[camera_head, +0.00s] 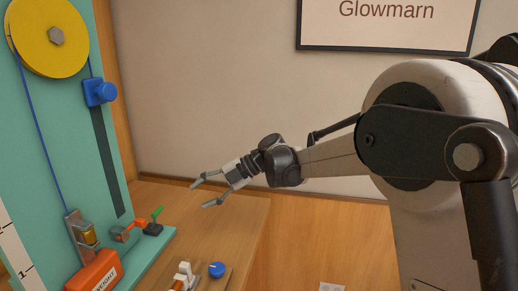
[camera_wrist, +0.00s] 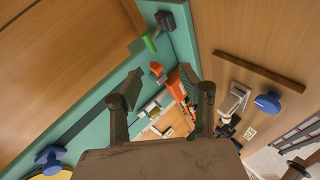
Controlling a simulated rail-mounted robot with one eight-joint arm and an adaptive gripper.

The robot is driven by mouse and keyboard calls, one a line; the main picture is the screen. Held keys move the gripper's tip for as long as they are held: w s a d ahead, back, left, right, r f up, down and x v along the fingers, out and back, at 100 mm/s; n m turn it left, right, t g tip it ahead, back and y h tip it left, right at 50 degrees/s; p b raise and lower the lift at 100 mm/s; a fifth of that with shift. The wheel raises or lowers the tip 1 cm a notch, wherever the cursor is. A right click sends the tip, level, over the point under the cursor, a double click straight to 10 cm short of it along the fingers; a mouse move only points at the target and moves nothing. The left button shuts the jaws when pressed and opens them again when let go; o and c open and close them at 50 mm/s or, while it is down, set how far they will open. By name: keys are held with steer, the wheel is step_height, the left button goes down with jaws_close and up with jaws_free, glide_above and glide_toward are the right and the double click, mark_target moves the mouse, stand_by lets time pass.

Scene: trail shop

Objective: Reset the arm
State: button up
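My gripper (camera_head: 207,192) is at the end of my arm, in the middle of the head view, above the wooden counter. Its two fingers are spread apart with nothing seen between them. In the wrist view my gripper (camera_wrist: 160,95) also shows parted fingers, with the teal rig some way beyond them. My arm reaches in from the right side of the head view, and its forearm points left. The gripper appears apart from everything around it.
At left a teal board (camera_head: 65,125) carries a yellow wheel (camera_head: 30,35), a blue knob (camera_head: 104,92), an orange weight block (camera_head: 92,274) and a green-handled lever (camera_head: 155,222). A blue dial (camera_head: 217,269) sits on the wooden counter (camera_head: 240,215). A framed sign (camera_head: 387,25) hangs behind.

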steer(key=s+d+r+m+t+h, duration=0.25)
steer(key=s+d+m, duration=0.35)
steer(key=d+m, duration=0.3)
steer(key=s+d+r+m+t+h, duration=0.1)
steer(key=s+d+m+t+h, duration=0.2)
steer(key=s+d+m, duration=0.6)
steer(key=s+d+f+m+t+h, duration=0.2)
steer(key=s+d+f+m+h, duration=0.1)
steer(key=s+d+m, duration=0.4)
steer(key=s+d+f+m+t+h, duration=0.1)
steer(key=s+d+f+m+h, duration=0.2)
steer(key=s+d+m, duration=0.4)
steer(key=d+m, duration=0.1)
steer(key=d, duration=0.5)
steer(key=shift+s+d+f+t, duration=0.15)
steer(key=shift+d+f+t, duration=0.05)
steer(key=shift+d+t, duration=0.15)
